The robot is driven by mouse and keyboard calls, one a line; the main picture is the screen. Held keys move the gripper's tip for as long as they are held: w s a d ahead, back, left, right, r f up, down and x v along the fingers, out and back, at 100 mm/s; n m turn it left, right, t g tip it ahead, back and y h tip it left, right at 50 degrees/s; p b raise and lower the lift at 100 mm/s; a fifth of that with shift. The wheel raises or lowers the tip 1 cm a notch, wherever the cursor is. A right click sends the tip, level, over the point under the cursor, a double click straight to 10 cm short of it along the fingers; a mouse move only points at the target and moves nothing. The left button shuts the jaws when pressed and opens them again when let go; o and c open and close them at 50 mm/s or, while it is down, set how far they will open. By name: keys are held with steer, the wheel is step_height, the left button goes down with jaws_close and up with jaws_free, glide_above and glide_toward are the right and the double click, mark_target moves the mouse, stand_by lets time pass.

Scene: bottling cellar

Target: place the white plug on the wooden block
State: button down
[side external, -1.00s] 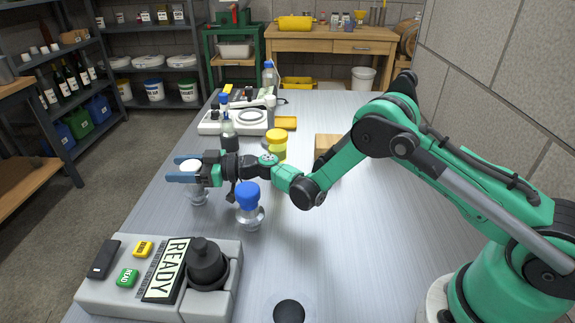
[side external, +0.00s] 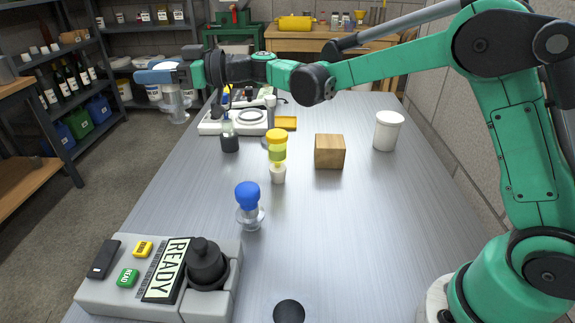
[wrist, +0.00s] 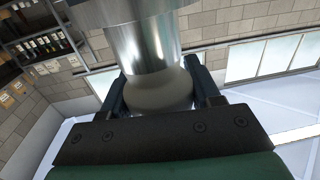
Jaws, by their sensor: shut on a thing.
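My gripper (side external: 158,75) is shut on the white plug (side external: 175,104) and holds it high above the far left of the bench. The plug hangs with its clear, shiny flared part downward, and its white head is mostly hidden by the blue fingers. In the wrist view the plug's pale rounded head (wrist: 158,92) sits between the two fingers. The wooden block (side external: 330,152) is a plain brown cube on the bench, well to the right of and below my gripper, with nothing on its top.
A blue-topped plug (side external: 248,197) and a yellow-topped plug (side external: 277,150) stand on the bench left of the block. A white tub (side external: 388,130) stands right of the block. A control box (side external: 160,280) fills the front left.

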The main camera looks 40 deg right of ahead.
steer(key=s+d+r+m+t+h, duration=0.2)
steer(key=s+d+h, duration=0.1)
steer(key=d, duration=0.8)
steer(key=s+d+r+m+t+h, duration=0.2)
steer(key=d+r+m+h, duration=0.1)
steer(key=d, duration=0.7)
steer(key=s+d+r+m+t+h, duration=0.2)
steer(key=s+d+h, duration=0.15)
steer(key=d, duration=0.75)
steer(key=shift+w+f, duration=0.15)
steer(key=shift+f, duration=4.8)
steer(key=shift+w+f, duration=0.1)
steer(key=shift+f, duration=4.8)
steer(key=shift+f, duration=0.1)
steer(key=shift+c, duration=0.9)
jaws_free()
